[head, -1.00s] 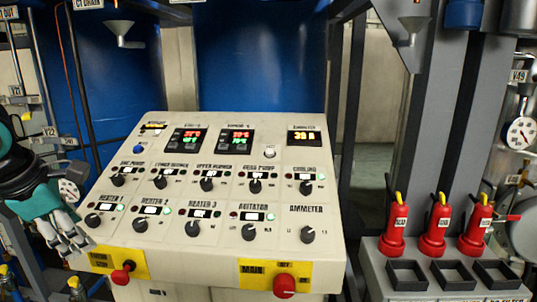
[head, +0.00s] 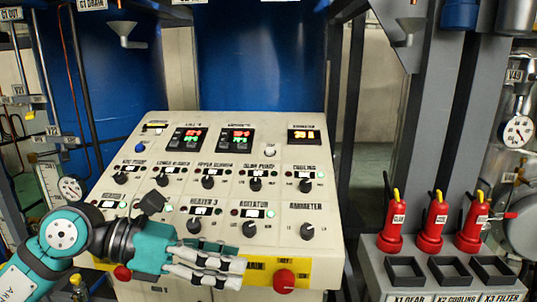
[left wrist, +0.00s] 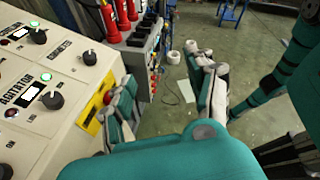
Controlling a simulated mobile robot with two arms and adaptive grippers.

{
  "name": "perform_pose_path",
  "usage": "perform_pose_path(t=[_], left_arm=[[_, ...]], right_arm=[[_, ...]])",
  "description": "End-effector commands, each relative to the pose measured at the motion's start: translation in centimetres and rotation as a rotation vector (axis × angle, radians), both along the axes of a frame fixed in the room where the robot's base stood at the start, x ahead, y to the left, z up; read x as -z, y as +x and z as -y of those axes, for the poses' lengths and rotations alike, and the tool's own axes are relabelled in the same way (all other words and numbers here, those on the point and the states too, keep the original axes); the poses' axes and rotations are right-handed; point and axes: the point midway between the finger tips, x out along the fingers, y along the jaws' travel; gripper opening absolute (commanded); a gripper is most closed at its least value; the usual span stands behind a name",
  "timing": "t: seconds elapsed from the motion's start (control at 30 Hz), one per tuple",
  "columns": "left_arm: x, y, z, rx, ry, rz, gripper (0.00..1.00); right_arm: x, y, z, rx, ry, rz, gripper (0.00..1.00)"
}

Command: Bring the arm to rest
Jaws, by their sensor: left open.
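My left gripper (head: 228,269) comes in from the left in the head view. It is in front of the lower part of the sloped control panel (head: 150,240), covering some of the heater knobs and part of the yellow lower strip. In the left wrist view its two fingers (left wrist: 168,92) are spread apart with nothing between them. The panel (left wrist: 60,110) lies to the left of the fingers there. My right gripper does not show in the head view.
A red main switch knob (head: 285,281) sits just right of the left gripper. Red bottles (head: 432,225) with yellow tips stand on a grey rack (head: 395,244) at the right. Gauges and pipes line both sides. Open floor (left wrist: 185,125) shows in the left wrist view.

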Motion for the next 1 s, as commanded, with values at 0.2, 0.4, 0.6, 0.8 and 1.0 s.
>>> perform_pose_path(t=[0.2, 0.4, 0.6, 0.8, 1.0], left_arm=[[-5.8, -0.7, 2.4, -0.065, -0.736, -0.352, 0.56], [-4.9, 4.2, -3.8, -0.353, -1.329, -0.768, 0.56], [6.5, 7.4, -11.6, -0.836, -1.772, -1.217, 0.56], [20.7, 3.4, -15.4, -1.388, -1.975, -1.59, 0.56], [30.9, -4.7, -15.8, 1.706, 1.769, 1.66, 0.56]], right_arm=[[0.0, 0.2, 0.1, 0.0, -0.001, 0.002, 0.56], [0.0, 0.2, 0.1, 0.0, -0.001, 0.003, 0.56], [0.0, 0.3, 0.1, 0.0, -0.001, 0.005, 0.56], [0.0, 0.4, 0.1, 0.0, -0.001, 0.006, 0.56], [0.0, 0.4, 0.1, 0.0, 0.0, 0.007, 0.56]])
